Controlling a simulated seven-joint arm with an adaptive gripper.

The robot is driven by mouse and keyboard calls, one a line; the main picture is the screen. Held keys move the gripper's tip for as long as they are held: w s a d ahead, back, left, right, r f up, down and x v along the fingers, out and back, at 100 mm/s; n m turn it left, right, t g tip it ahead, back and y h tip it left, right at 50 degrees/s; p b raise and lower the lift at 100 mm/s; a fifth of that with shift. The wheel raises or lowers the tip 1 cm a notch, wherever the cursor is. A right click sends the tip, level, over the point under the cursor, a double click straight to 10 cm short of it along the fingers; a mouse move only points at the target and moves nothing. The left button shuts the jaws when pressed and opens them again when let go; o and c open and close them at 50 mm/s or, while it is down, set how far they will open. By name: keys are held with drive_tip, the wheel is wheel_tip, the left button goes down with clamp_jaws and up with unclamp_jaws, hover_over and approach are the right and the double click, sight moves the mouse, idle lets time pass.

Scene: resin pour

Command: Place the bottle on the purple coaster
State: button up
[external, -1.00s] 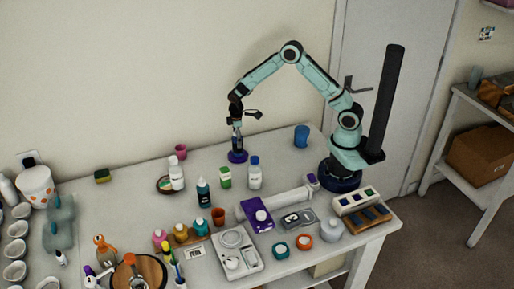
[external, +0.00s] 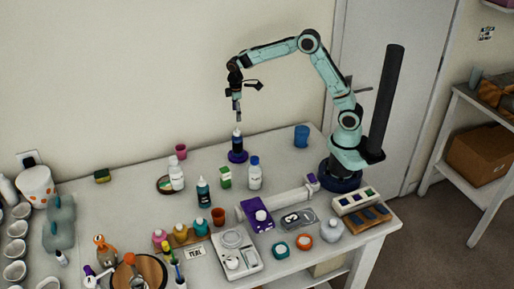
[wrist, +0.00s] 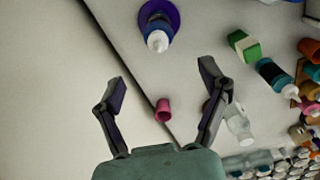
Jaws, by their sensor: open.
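A dark bottle (external: 237,141) with a pale tip stands upright on the purple coaster (external: 238,158) near the back edge of the table. In the wrist view the bottle (wrist: 158,38) is seen from above, with the purple coaster (wrist: 172,12) showing around its base. My gripper (external: 238,116) is above the bottle and apart from it. In the wrist view my gripper (wrist: 162,84) has its two fingers spread wide with nothing between them at their height.
Nearby stand a white bottle with a blue cap (external: 255,174), a green and white box (external: 225,177), a teal bottle (external: 203,193) and a pink cup (external: 181,151). A blue cup (external: 301,136) stands to the right.

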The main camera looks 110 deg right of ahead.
drive_tip(key=s+a+r+n, duration=0.1)
drive_tip(key=s+a+r, duration=0.2)
drive_tip(key=a, duration=0.6)
drive_tip(key=s+a+r+n, duration=0.1)
drive_tip(key=s+a+r, duration=0.25)
drive_tip(key=a, duration=0.55)
drive_tip(key=s+a+f+n, duration=0.1)
drive_tip(key=s+a, duration=0.9)
drive_tip(key=s, duration=0.2)
drive_tip(key=shift+s+a+f+y, duration=0.15)
drive_tip(key=shift+f+y, duration=0.05)
drive_tip(key=shift+y, duration=0.2)
